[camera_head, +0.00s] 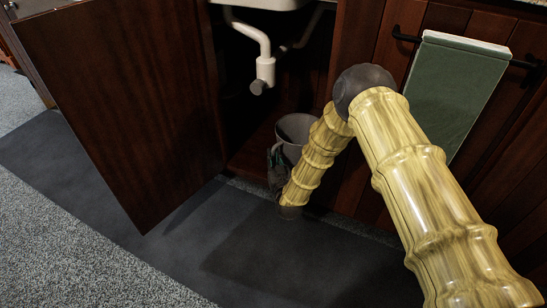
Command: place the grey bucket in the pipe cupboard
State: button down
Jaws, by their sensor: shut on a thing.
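The grey bucket (296,128) is at the open front of the pipe cupboard (245,158), upright or nearly so. My gripper (275,160) is shut on the bucket's near left side. My arm hides the bucket's right side and much of its lower part. I cannot tell whether the bucket rests on the cupboard floor or hangs just above it. A white drain pipe (264,68) runs down inside the cupboard, above and to the left of the bucket.
The brown cupboard door (120,100) stands wide open at the left. A green towel (447,95) hangs from a black bar (405,37) at the right. A dark mat (190,250) covers the floor in front, with grey carpet (60,235) at the left.

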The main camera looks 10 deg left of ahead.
jog(key=shift+f, duration=0.1)
jog(key=c, duration=1.4)
grip_release()
jog(key=shift+f, duration=0.1)
jog(key=v, duration=1.2)
